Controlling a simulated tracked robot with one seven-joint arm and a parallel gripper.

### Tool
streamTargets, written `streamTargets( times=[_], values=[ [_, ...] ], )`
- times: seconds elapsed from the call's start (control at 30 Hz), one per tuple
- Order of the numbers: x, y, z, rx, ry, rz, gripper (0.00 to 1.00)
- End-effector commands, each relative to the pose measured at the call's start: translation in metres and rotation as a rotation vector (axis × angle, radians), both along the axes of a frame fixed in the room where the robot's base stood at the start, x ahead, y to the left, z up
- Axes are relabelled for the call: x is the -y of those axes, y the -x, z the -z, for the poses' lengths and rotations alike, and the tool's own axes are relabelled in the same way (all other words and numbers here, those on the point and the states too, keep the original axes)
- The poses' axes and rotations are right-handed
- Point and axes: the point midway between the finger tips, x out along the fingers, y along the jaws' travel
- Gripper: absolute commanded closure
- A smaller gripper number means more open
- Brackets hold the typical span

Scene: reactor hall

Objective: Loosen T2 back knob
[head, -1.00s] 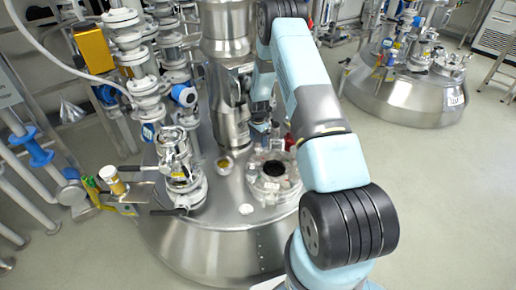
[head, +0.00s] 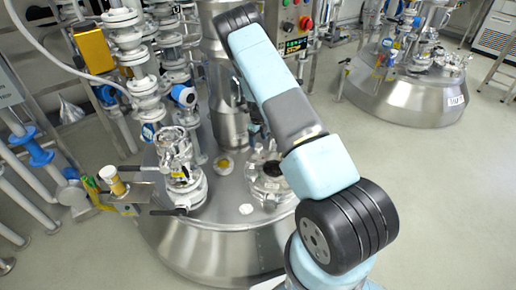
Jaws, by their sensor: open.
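The near steel vessel (head: 225,245) carries a round flanged port (head: 268,190) with a dark centre and small fittings around its rim. My arm crosses in front of the port's right and back side. The knob at the back of this port cannot be made out clearly; it is small and partly hidden. My gripper (head: 257,133) shows only in part, small and dark, just behind the port and left of my forearm. It is open. Whether it touches anything cannot be told.
A valve assembly (head: 178,165) stands left of the port, with a sight cup (head: 224,165) between. A steel column (head: 225,95) rises behind. A control box (head: 296,25) with buttons is at the back. A second vessel (head: 405,95) stands far right.

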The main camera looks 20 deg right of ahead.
Motion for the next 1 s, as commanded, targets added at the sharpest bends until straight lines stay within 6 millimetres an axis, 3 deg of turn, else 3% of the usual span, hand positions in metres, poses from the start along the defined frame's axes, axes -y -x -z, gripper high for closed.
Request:
streamTargets(
  times=[0.2, 0.4, 0.6, 1.0],
  values=[
    [0.0, 0.001, 0.006, -0.002, 0.001, 0.205, 0.26],
    [0.0, 0.0, 0.038, -0.001, 0.0, 0.198, 0.26],
    [0.001, 0.0, 0.055, 0.0, 0.0, 0.196, 0.26],
    [0.0, 0.0, 0.06, 0.0, 0.0, 0.194, 0.27]
  ],
)
